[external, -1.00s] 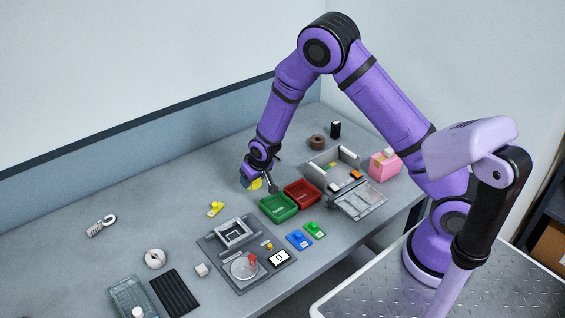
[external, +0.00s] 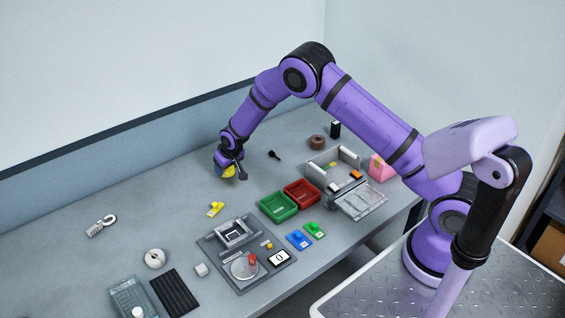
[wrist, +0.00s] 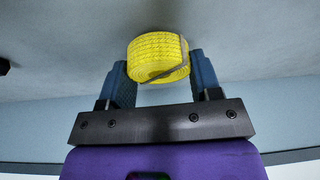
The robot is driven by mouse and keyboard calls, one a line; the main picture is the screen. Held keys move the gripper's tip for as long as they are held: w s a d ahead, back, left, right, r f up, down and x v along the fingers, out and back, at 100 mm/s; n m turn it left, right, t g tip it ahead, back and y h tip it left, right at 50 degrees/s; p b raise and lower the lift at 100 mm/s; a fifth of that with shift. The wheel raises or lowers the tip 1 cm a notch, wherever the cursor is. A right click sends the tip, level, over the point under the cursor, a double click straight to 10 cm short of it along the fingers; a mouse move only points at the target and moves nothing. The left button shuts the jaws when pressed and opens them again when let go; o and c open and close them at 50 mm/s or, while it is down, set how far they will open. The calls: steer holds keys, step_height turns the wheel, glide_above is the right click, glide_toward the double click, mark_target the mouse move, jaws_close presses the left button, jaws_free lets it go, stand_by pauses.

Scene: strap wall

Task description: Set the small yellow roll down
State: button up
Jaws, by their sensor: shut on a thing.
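The small yellow roll (wrist: 150,58) is a wound yellow strap with a thin grey band or clip along its side. My gripper (wrist: 160,72) is shut on it, with one blue finger at each side of the roll. In the external view the yellow roll (external: 229,171) shows under my gripper (external: 228,174), over the back part of the grey table (external: 150,210). I cannot tell whether the roll touches the table or hangs just above it.
A small yellow block piece (external: 215,209) lies in front of my gripper. A green bin (external: 278,207) and a red bin (external: 301,194) stand to the right. A small black object (external: 274,155) lies to the right at the back. The table left of my gripper is largely clear.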

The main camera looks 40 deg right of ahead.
steer(key=shift+f, duration=0.85)
steer(key=shift+f, duration=0.15)
steer(key=o, duration=0.9)
steer(key=shift+o, duration=0.2)
steer(key=v, duration=1.2)
steer(key=shift+r, duration=0.3)
